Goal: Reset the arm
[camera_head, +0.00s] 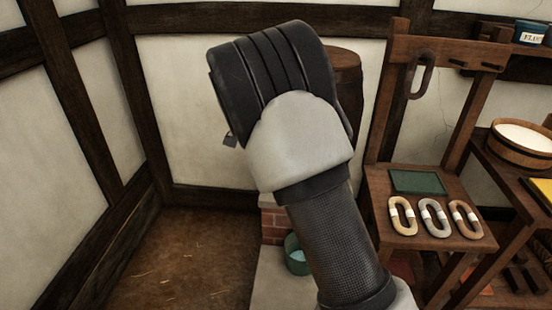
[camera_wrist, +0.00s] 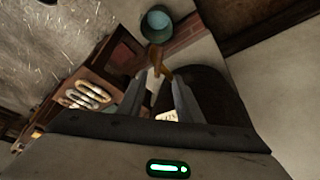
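My arm fills the middle of the head view, and its wrist hides my gripper there. In the wrist view my gripper (camera_wrist: 160,82) shows two grey fingers standing apart. I see nothing clamped between them. A brown, handle-like shape (camera_wrist: 157,60) shows beyond the fingertips; I cannot tell what it is. Below it, a small pale patch shows between the fingers.
A wooden stand (camera_head: 376,190) at the right holds several rope loops (camera_head: 435,217) and a green panel (camera_head: 415,182). A dark link (camera_head: 421,76) hangs above. A green bucket (camera_head: 297,256) and brickwork (camera_head: 272,222) are near my arm. Left floor (camera_head: 180,255) is clear.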

